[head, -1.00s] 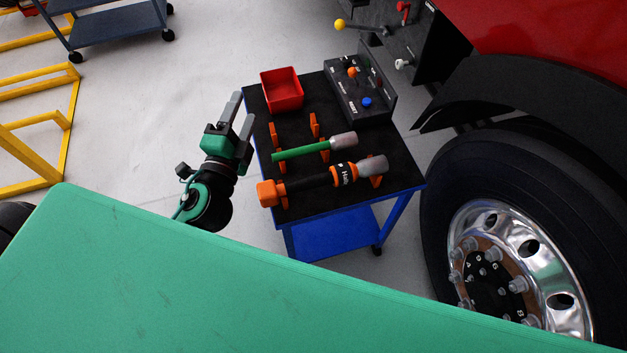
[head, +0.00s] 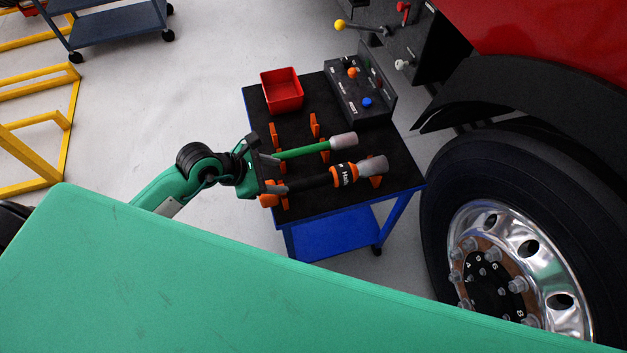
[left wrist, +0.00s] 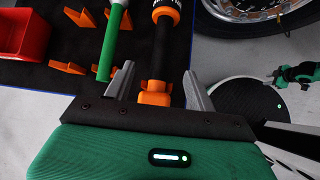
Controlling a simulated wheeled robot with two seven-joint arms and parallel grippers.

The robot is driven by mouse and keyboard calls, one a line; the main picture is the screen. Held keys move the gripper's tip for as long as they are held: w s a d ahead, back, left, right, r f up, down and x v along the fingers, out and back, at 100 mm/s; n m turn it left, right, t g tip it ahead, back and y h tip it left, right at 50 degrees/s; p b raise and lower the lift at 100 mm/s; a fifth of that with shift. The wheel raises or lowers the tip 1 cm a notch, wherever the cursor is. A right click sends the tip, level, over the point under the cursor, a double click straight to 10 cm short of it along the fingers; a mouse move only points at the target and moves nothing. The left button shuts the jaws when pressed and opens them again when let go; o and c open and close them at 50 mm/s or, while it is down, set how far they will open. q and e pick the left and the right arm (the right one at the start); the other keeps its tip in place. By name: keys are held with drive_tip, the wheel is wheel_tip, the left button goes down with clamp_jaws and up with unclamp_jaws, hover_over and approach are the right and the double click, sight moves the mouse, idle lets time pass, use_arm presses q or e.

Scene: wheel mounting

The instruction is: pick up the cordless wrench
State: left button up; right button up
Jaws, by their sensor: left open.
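The cordless wrench (head: 316,183) is black and orange with a grey socket end. It lies across orange holders on the cart's black top, and its orange rear end is partly hidden by my left gripper (head: 274,173). In the left wrist view the wrench (left wrist: 164,50) runs between the two open grey fingers of the gripper (left wrist: 158,78), with its orange rear end close to the palm. I cannot tell whether a finger touches it. A green arm part at the right edge of the left wrist view seems to be my right gripper (left wrist: 290,73), too small to read.
A green bar tool with a grey end (head: 315,148) lies beside the wrench, close to the left finger in the wrist view. A red bin (head: 282,90) and a control box (head: 360,98) stand at the back of the blue cart (head: 400,180). A truck wheel (head: 510,255) is at right.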

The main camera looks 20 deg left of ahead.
sight(310, 180)
use_arm(q)
drive_tip(key=p+x, duration=0.1)
drive_tip(key=x, duration=0.6)
drive_tip(key=shift+w+d+f, duration=0.15)
drive_tip(key=shift+d, duration=0.15)
drive_tip(key=p+x, duration=0.1)
drive_tip(key=x, duration=0.3)
drive_tip(key=shift+d+f, duration=0.25)
drive_tip(key=shift+w+d+f, duration=0.1)
drive_tip(key=shift+f, duration=0.2)
drive_tip(key=shift+c, duration=0.3)
clamp_jaws()
drive_tip(key=shift+w+r, duration=0.1)
drive_tip(key=shift+r, duration=0.1)
